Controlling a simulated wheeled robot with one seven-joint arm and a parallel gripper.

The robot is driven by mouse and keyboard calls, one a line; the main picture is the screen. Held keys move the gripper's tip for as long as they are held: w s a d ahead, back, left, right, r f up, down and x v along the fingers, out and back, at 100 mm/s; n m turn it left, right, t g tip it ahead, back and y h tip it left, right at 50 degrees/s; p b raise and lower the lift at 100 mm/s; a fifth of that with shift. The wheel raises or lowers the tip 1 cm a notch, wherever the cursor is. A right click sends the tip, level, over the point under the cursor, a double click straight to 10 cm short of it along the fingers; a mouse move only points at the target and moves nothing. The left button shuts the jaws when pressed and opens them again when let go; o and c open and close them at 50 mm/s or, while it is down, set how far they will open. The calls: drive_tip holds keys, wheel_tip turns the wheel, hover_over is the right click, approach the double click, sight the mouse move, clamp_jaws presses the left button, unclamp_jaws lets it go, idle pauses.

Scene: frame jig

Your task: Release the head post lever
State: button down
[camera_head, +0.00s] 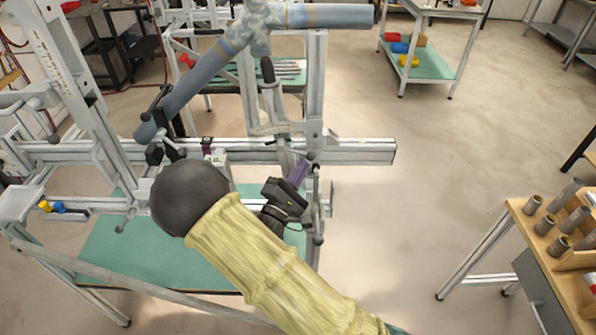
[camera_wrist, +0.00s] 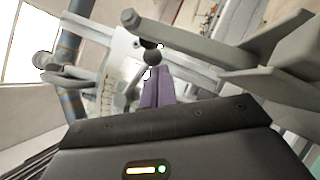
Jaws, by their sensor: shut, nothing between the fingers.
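My gripper (camera_head: 299,172) has purple fingers that are shut and empty, pointing up toward the jig's upright post (camera_head: 316,90). In the wrist view the shut fingers (camera_wrist: 157,85) end just below a small lever with a dark ball knob (camera_wrist: 152,57). A dark knob (camera_head: 311,156) also shows at the fingertips in the head view. I cannot tell whether the fingers touch it. A blue-grey tube frame (camera_head: 310,16) is held in the jig above. My arm in its yellow sleeve hides part of the jig's lower area.
A horizontal aluminium rail (camera_head: 360,151) runs behind my gripper, with jig uprights at the left. Another knobbed handle (camera_head: 318,240) hangs below the gripper. A wooden-topped bench (camera_head: 530,235) with cylindrical parts stands at the right. The floor between is clear.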

drive_tip(key=shift+f, duration=0.1)
drive_tip(key=w+a+f+b+v, duration=0.1)
drive_tip(key=b+v, duration=0.3)
drive_tip(key=v, duration=0.8)
drive_tip(key=shift+a+f, duration=0.3)
drive_tip(key=shift+f, duration=0.3)
drive_tip(key=shift+s, duration=0.1)
